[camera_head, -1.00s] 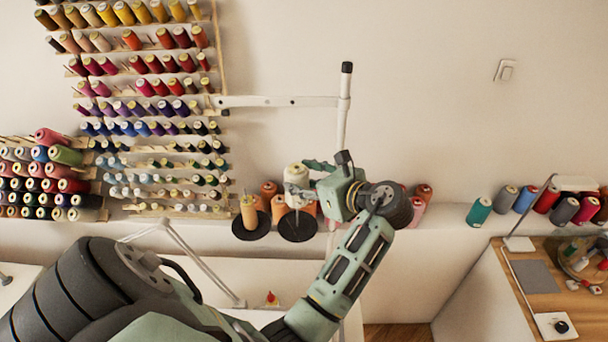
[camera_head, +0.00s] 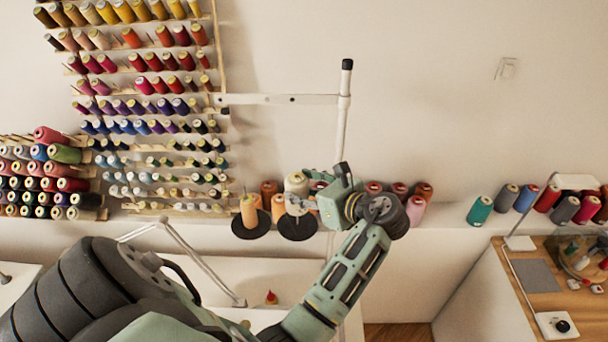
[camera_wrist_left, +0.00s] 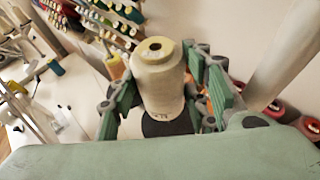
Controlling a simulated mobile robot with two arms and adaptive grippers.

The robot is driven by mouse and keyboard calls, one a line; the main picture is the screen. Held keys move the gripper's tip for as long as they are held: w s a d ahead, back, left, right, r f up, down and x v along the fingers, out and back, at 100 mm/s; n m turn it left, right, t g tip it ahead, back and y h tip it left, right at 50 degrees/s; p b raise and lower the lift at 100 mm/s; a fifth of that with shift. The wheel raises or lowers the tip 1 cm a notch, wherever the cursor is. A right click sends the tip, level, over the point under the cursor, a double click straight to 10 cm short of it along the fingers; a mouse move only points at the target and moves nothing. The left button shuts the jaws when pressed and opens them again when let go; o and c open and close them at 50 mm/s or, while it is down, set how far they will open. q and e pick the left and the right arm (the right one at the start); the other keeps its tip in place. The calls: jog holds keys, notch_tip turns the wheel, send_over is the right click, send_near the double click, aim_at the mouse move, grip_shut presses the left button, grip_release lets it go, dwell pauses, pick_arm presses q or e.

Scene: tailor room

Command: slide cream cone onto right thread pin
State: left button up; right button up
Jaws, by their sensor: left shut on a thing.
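The cream cone (camera_head: 296,183) is upright in my left gripper (camera_head: 300,200), above the right black disc (camera_head: 298,228) of the thread stand. In the left wrist view the cream cone (camera_wrist_left: 158,82) stands between the two green fingers (camera_wrist_left: 160,112), with the black disc (camera_wrist_left: 165,126) below it. The right thread pin is hidden by the cone and gripper, so I cannot tell whether it is inside the cone. A light orange cone (camera_head: 248,210) sits on the left black disc (camera_head: 251,229), with a pin tip above it. My right gripper is out of view.
A white stand pole (camera_head: 344,120) rises just right of the cone, with a crossbar (camera_head: 280,100) to the left. Several cones (camera_head: 415,208) line the ledge behind and right of my gripper. A thread rack (camera_head: 150,110) covers the wall at left.

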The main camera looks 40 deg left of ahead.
aim_at(305, 209)
pick_arm(q)
jog(key=shift+f+b, duration=0.7)
jog(key=shift+f, duration=2.5)
jog(key=o, duration=1.3)
jog(key=shift+o, duration=0.2)
notch_tip(305, 209, up, 10)
jog(key=shift+s+r, duration=0.1)
